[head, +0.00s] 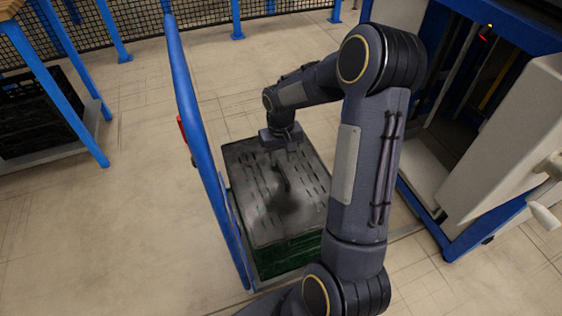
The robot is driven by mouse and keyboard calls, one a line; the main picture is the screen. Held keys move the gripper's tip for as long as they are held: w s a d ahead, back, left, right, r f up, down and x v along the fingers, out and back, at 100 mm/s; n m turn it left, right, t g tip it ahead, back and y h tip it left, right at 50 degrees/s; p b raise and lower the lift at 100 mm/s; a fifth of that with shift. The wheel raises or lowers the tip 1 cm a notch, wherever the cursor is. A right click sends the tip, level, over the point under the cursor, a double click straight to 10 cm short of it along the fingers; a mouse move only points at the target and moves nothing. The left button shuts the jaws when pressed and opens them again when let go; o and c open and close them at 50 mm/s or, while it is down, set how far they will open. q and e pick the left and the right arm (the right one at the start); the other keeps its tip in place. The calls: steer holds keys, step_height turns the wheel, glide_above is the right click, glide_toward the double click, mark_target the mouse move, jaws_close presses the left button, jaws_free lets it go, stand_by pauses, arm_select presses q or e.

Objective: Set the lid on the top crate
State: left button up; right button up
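The lid (258,210) is a dark grey slotted plate with a dark raised handle (281,178) near its middle. It lies over the green top crate (285,259), whose front wall shows below the lid's near edge. My arm hides the lid's right side, so I cannot tell whether it sits flush there. My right gripper (285,149) is over the lid's far edge, pointing down, apart from the handle. Its fingers are small and dark, and I cannot tell their opening or whether they touch the lid. My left gripper is out of view.
A tall blue cart frame (204,150) stands close along the crate's left side. A blue-framed machine (470,130) with a pale panel (512,140) stands at right. A rack with a black crate (35,115) is at far left. The floor between rack and cart is clear.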

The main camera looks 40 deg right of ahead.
mark_target(281, 169)
step_height(281, 169, up, 7)
steer(key=p, duration=0.2)
steer(key=s+a+r+t+y, duration=0.2)
steer(key=s+a+r+t, duration=0.1)
steer(key=s+a+r, duration=0.6)
steer(key=s+a+r+n+t+y, duration=0.1)
steer(key=s+a+n+t, duration=0.1)
steer(key=s+a, duration=0.5)
steer(key=s, duration=0.4)
steer(key=shift+r+t+y, duration=0.15)
steer(key=shift+t+y, duration=0.15)
steer(key=shift+y, duration=0.1)
steer(key=shift+s, duration=0.1)
